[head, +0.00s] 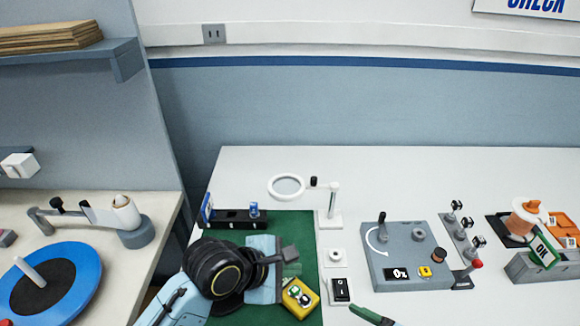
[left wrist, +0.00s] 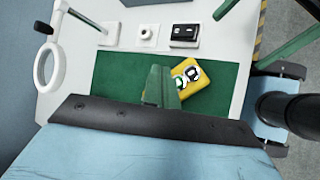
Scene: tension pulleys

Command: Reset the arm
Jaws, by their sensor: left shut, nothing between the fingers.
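My left gripper (head: 289,257) is over the green mat (head: 304,232), beside the yellow block (head: 300,298). It is shut and empty. In the left wrist view its closed green fingers (left wrist: 161,84) stand in front of the mat and cover part of the yellow block (left wrist: 186,76), which has round white and dark parts on top.
A magnifier ring (head: 287,187) stands behind the mat, and a black rack (head: 232,218) sits at its far left. The table's back is clear.

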